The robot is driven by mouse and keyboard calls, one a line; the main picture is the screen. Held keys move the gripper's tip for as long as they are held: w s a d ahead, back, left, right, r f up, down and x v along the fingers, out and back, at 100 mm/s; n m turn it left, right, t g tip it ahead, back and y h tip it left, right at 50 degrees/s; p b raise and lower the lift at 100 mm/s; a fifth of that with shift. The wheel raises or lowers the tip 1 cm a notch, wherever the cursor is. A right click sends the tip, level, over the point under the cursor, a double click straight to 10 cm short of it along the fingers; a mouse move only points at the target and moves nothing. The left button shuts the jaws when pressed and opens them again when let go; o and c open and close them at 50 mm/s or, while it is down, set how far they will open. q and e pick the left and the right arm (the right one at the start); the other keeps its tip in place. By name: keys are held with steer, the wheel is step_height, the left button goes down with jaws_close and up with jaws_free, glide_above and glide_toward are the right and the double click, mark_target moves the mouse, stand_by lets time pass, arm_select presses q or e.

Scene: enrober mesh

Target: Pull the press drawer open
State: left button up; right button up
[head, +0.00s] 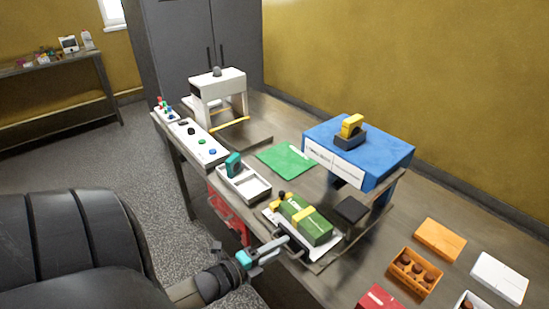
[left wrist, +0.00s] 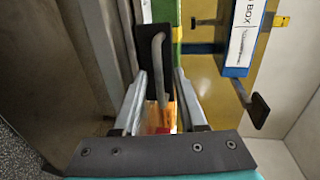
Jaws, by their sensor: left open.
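My left gripper (head: 279,244) is open at the near edge of the bench, beside a green block with a yellow band (head: 311,222). In the left wrist view, a grey bent handle (left wrist: 158,48) on a dark plate (left wrist: 143,68) lies between the two open fingers. Neither finger clearly touches it. The handle seems to belong to the press drawer, but the drawer body cannot be made out. The green block's side also shows in the left wrist view (left wrist: 177,30). My right gripper is not in view.
A blue box-like unit (head: 375,157) stands behind the green block. A white press-like frame (head: 218,88), a button panel (head: 195,143) and a pale tray (head: 245,187) stand farther along the bench. Orange boxes (head: 438,240) lie at right. A black chair (head: 60,240) is at left.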

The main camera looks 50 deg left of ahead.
arm_select(q)
steer(key=v, duration=1.5)
steer(key=shift+s, duration=0.1)
step_height(320, 180, down, 16)
steer(key=s+d+n+g+y+b, duration=0.1)
steer(key=s+n+g+y+b, duration=0.1)
steer(key=n+g+b, duration=0.3)
steer(key=s+d+f+n+g+b, duration=0.2)
steer(key=s+d+f+n+g, duration=0.1)
steer(key=f, duration=0.6)
steer(key=s+d+f+n+g+b, duration=0.2)
steer(key=s+d+f, duration=0.4)
steer(key=f, duration=0.4)
steer(key=s+d+f+n+g+b, duration=0.2)
steer(key=s+d+f+n+g, duration=0.2)
steer(key=f, duration=0.5)
steer(key=shift+s+d+f+n+g+h+b, duration=0.3)
steer(key=shift+s+d+n, duration=0.5)
steer(key=shift+n, duration=0.4)
